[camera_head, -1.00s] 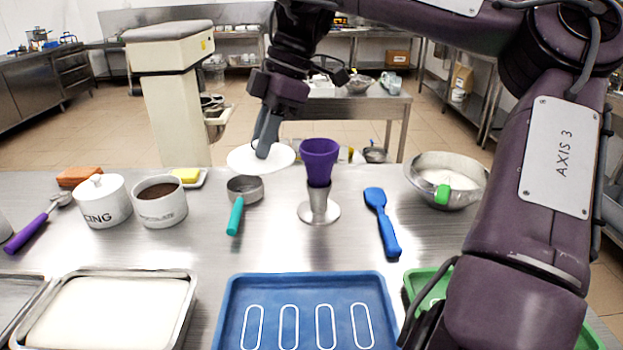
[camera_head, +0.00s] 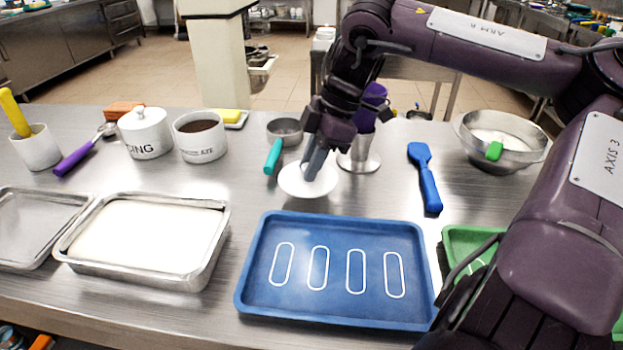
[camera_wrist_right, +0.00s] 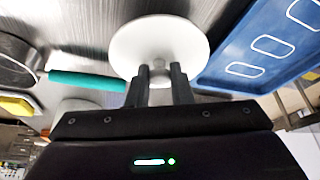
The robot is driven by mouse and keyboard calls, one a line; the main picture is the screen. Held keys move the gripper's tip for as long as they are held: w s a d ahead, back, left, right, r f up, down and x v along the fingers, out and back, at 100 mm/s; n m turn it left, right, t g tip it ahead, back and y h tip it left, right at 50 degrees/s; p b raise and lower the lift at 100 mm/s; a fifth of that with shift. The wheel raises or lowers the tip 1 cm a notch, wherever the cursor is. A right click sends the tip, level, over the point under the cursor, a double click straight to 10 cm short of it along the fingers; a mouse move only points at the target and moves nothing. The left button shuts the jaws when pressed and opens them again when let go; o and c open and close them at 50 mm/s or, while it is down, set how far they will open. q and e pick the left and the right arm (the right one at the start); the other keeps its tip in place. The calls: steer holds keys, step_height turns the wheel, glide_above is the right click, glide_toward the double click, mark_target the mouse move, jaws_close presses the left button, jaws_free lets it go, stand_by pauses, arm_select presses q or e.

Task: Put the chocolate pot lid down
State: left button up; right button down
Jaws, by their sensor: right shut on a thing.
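The chocolate pot lid (camera_head: 296,184) is a round white disc with a small knob. My right gripper (camera_head: 313,172) is shut on its knob. The lid is low, close to the steel table top, just behind the blue tray; I cannot tell whether it touches the table. In the right wrist view the lid (camera_wrist_right: 150,45) lies flat beyond the fingertips (camera_wrist_right: 159,72), its knob between them. The open chocolate pot (camera_head: 201,137), white and filled with brown, stands at the back left. My left gripper is not in view.
A blue tray (camera_head: 245,290) with white outlines lies in front of the lid. A lidded icing pot (camera_head: 145,132) stands left. Bare table lies left of the lid.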

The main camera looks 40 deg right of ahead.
step_height(320, 180, down, 4)
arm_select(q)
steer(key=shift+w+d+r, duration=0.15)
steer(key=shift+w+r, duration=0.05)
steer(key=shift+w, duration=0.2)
arm_select(e)
steer(key=shift+s, duration=0.1)
steer(key=c, duration=1.3)
jaws_free()
steer(key=shift+f, duration=0.1)
